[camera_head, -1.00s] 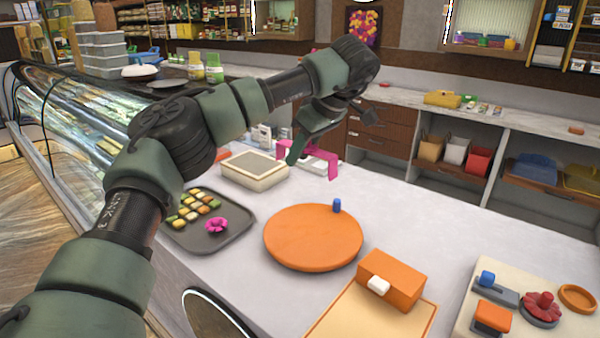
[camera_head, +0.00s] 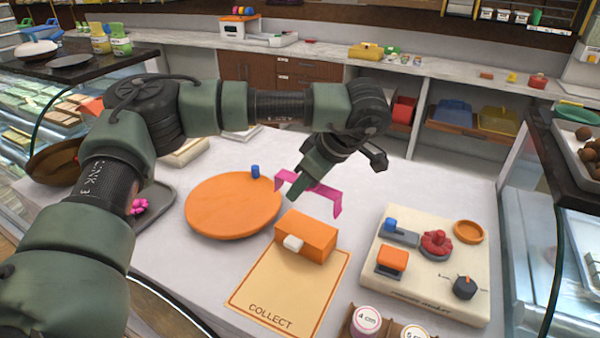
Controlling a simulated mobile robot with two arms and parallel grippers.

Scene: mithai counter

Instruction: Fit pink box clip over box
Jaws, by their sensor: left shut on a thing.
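The pink box clip (camera_head: 325,192) is a thin bracket with bent-down ends, seen beyond the orange box. My left gripper (camera_head: 295,186) is shut on the clip near its left part and holds it raised. The fingertips are partly hidden by the gripper body. My right gripper is not in view.
An orange round board (camera_head: 225,212) with a blue knob (camera_head: 255,171) lies left of the box. A cream board (camera_head: 427,283) with several small fittings lies to the right. Jars (camera_head: 366,320) stand at the front. The counter right of the clip is clear.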

